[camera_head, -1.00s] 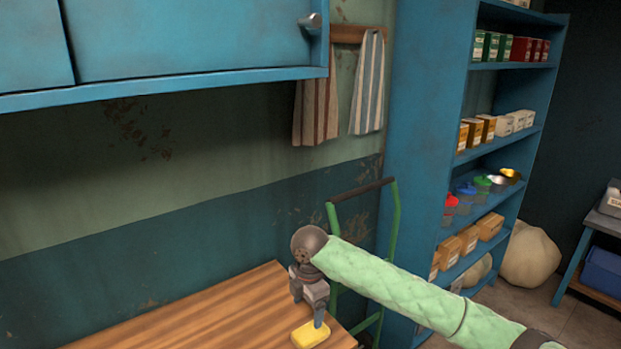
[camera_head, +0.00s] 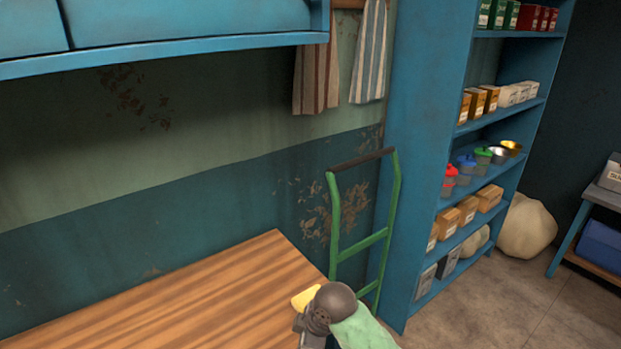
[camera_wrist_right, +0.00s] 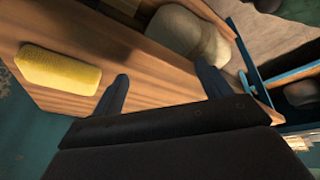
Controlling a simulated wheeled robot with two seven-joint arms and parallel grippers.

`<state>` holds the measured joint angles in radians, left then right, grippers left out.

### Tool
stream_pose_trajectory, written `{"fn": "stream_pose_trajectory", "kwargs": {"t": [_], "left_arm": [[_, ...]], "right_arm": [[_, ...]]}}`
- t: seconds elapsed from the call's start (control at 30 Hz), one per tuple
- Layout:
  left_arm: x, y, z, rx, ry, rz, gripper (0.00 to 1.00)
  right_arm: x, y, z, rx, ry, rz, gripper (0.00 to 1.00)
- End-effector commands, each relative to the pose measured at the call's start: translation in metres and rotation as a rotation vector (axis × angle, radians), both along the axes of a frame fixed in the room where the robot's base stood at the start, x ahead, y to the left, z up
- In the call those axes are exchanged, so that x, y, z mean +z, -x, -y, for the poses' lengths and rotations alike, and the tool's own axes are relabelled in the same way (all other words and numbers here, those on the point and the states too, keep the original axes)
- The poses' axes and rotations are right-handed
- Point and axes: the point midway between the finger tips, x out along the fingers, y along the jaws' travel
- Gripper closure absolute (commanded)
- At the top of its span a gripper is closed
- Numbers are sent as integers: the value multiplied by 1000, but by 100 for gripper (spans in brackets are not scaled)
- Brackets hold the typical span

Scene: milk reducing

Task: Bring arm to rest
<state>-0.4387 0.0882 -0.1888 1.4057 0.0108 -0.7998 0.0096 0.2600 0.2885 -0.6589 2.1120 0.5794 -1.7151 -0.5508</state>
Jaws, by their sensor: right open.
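My right arm comes in at the bottom of the head view, with its green padded sleeve and dark round wrist near the table's right edge. In the right wrist view my right gripper (camera_wrist_right: 165,88) is open, its two dark fingers apart with nothing between them. A yellow sponge-like block (camera_head: 305,298) lies on the wooden table (camera_head: 200,300), partly hidden by my wrist. In the wrist view the block (camera_wrist_right: 58,68) lies to the left of the fingers, apart from them. My left gripper is not in view.
A green hand truck (camera_head: 362,235) stands between the table and a blue shelf unit (camera_head: 430,120) with boxes and jars. A blue wall cabinet (camera_head: 190,20) hangs above the table. The visible tabletop left of the block is clear. Floor (camera_head: 490,310) is open at the right.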

Motion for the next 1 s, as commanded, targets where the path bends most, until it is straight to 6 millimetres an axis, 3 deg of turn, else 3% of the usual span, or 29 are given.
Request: {"fn": "stream_pose_trajectory", "kwargs": {"t": [0.47, 1.0], "left_arm": [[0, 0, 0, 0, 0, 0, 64], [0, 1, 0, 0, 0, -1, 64]], "right_arm": [[-36, 62, 57, -430, -86, -68, 22], [-72, 159, 166, -975, -62, -123, 22]]}}
